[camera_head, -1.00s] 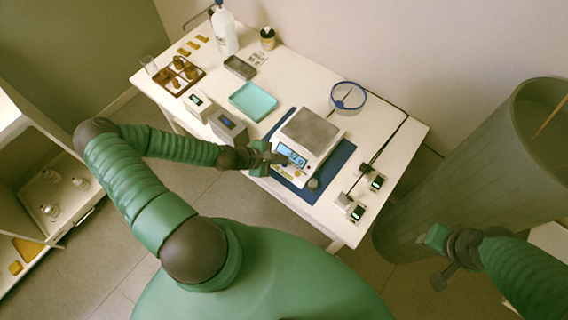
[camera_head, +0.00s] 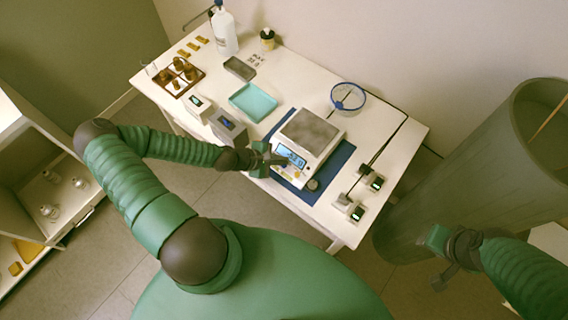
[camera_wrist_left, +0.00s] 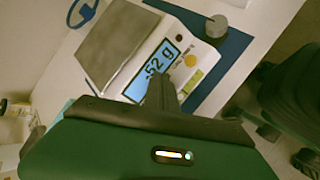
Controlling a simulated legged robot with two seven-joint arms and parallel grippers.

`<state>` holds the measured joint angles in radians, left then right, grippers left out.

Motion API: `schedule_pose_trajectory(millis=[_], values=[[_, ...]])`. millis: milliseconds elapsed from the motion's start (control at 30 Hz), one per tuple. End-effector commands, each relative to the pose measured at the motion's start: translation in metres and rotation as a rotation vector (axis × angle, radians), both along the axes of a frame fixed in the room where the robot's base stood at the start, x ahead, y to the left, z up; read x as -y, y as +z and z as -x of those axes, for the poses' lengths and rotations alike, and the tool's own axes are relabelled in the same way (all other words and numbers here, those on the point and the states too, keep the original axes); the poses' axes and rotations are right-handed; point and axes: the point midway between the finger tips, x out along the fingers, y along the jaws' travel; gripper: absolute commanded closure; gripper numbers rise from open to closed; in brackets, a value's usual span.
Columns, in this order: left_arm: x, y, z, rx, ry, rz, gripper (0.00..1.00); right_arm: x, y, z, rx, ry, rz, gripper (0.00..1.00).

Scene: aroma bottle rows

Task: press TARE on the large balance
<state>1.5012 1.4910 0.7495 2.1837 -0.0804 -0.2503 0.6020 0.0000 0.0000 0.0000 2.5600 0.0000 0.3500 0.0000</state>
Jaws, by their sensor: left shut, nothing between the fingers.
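The large balance (camera_head: 318,130) stands on a blue mat (camera_head: 342,160) on the white table, its grey pan (camera_wrist_left: 122,42) empty. Its lit blue display (camera_wrist_left: 150,72) appears to read -52 g in the left wrist view. A yellow-orange round button (camera_wrist_left: 190,61) and a yellow-green patch (camera_wrist_left: 192,82) sit on the front panel. My left gripper (camera_head: 279,160) is shut and empty at the balance's front; its fingertips (camera_wrist_left: 162,85) overlap the display's lower edge in the wrist view. Contact cannot be told. My right gripper (camera_head: 443,277) is away from the table at the lower right.
A grey knob-like weight (camera_head: 313,184) sits near the mat's front corner. Small devices with green displays (camera_head: 377,181) stand at right. A teal tray (camera_head: 253,102), a grey box (camera_head: 229,125) and a blue-rimmed ring (camera_head: 348,97) are also on the table. A large bin (camera_head: 470,170) stands right.

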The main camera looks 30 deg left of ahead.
Motion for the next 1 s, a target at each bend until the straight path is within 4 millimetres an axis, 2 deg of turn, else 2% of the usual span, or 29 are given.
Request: schedule_pose_trajectory(millis=[667, 1000], values=[[-0.0001, -0.0002, 0.0000, 0.000, 0.000, 0.000, 1.00, 0.0000, -0.0001, 0.0000, 0.000, 0.000, 0.000, 0.64], [0.0006, -0.0071, 0.0009, 0.000, 0.000, 0.000, 1.00, 0.0000, -0.0039, 0.0000, 0.000, 0.000, 0.000, 0.64]])
